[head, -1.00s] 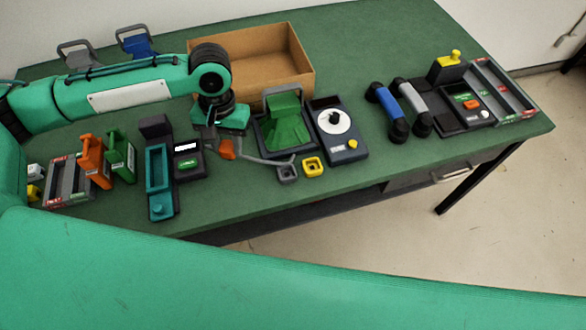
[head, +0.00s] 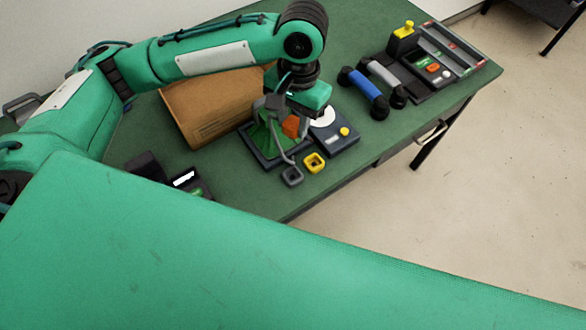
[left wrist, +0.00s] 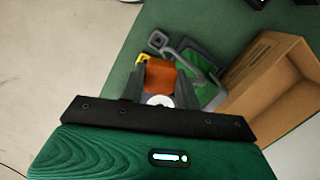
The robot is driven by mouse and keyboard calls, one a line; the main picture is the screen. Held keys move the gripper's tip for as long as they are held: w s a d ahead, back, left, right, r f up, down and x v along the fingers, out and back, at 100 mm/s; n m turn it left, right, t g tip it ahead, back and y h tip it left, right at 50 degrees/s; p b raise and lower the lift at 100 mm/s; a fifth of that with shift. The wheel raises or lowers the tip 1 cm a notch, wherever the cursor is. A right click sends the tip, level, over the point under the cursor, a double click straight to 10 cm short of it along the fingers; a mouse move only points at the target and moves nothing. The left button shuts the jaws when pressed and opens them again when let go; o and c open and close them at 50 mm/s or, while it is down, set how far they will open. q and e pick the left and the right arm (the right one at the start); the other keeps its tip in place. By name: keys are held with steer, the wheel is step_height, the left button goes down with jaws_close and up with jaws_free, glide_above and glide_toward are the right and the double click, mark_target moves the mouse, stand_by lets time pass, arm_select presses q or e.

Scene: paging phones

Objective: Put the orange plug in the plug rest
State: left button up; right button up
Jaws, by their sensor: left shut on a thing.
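My left gripper (head: 290,118) is shut on the orange plug (head: 292,126). It holds the plug over the green-and-dark unit (head: 262,145), near the dial unit (head: 342,141). In the left wrist view the orange plug (left wrist: 160,76) sits between the dark fingers and hides part of what lies under it. A small yellow square holder (head: 314,162) and a small grey square piece (head: 291,177) are at the table's front edge, apart from the plug. I cannot tell for sure which part is the plug rest. My right gripper is out of view.
An open cardboard box (head: 205,108) stands behind the green-and-dark unit. A grey bent bar (left wrist: 203,68) passes close to the plug. Blue (head: 365,93) and grey (head: 387,79) handsets lie to the right. My own green body covers the front left of the table.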

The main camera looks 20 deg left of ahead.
arm_select(q)
step_height(320, 180, down, 15)
steer(key=shift+f+p, duration=0.1)
steer(key=shift+p, duration=0.25)
step_height(320, 180, down, 3)
steer(key=shift+f, duration=0.4)
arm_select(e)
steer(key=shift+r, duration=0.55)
arm_select(q)
steer(key=shift+f, duration=0.1)
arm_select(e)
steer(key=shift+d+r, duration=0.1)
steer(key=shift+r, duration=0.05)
